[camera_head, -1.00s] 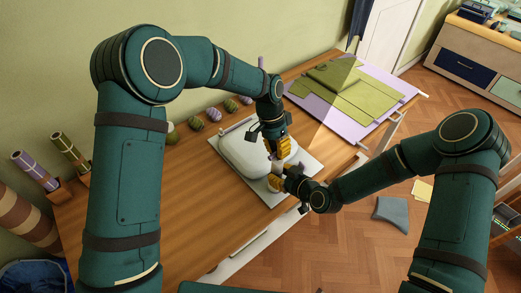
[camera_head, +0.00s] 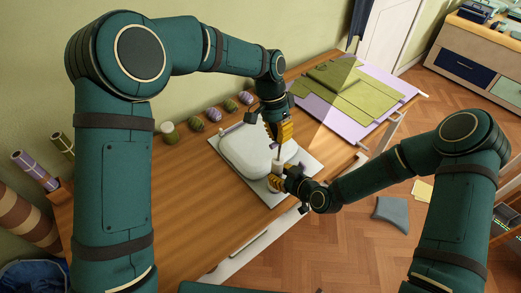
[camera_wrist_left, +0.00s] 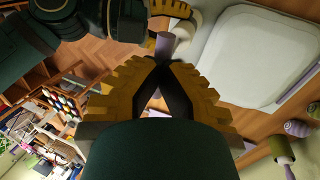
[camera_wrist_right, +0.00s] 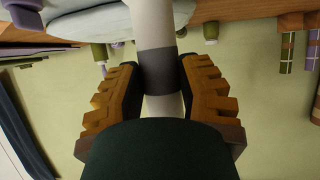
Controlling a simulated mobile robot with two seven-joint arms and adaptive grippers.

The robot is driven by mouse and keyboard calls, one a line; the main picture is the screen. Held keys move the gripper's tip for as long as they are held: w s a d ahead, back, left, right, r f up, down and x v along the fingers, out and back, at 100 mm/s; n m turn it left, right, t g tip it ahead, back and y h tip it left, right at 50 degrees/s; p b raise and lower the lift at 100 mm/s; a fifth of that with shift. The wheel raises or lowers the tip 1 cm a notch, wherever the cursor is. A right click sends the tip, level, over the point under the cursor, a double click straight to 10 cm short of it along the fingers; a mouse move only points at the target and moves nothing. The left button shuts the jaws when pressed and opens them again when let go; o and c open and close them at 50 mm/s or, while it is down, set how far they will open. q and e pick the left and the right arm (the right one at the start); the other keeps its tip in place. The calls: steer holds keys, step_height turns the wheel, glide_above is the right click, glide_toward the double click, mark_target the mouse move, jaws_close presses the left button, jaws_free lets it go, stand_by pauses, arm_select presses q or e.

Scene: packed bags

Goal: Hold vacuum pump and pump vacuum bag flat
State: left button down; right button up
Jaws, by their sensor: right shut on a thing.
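The vacuum bag (camera_head: 245,150) is a pale, puffy, rounded block lying on a light mat (camera_head: 309,164) on the wooden table. It also shows in the left wrist view (camera_wrist_left: 255,55). The vacuum pump (camera_head: 278,168) stands upright at the bag's near right side, a white cylinder with a thin rod above. My right gripper (camera_head: 275,182) is shut around its barrel; the right wrist view shows the white barrel with a grey band (camera_wrist_right: 157,70) between the fingers. My left gripper (camera_head: 279,143) is above, its fingertips closed at the pump's lilac handle (camera_wrist_left: 172,46).
A lilac board with folded olive cloth (camera_head: 345,85) lies at the table's far end. Several small rolls (camera_head: 213,115) line the wall side. Rolled tubes (camera_head: 35,170) stand at the left. The table front (camera_head: 215,215) is bare.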

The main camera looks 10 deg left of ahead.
mark_target(279, 146)
arm_select(q)
steer(key=shift+r, duration=0.5)
steer(key=shift+f, duration=0.1)
steer(key=shift+s+f, duration=0.1)
steer(key=shift+f, duration=2.5)
steer(key=c, duration=0.7)
jaws_free()
steer(key=shift+r, duration=0.1)
steer(key=shift+r, duration=2.95)
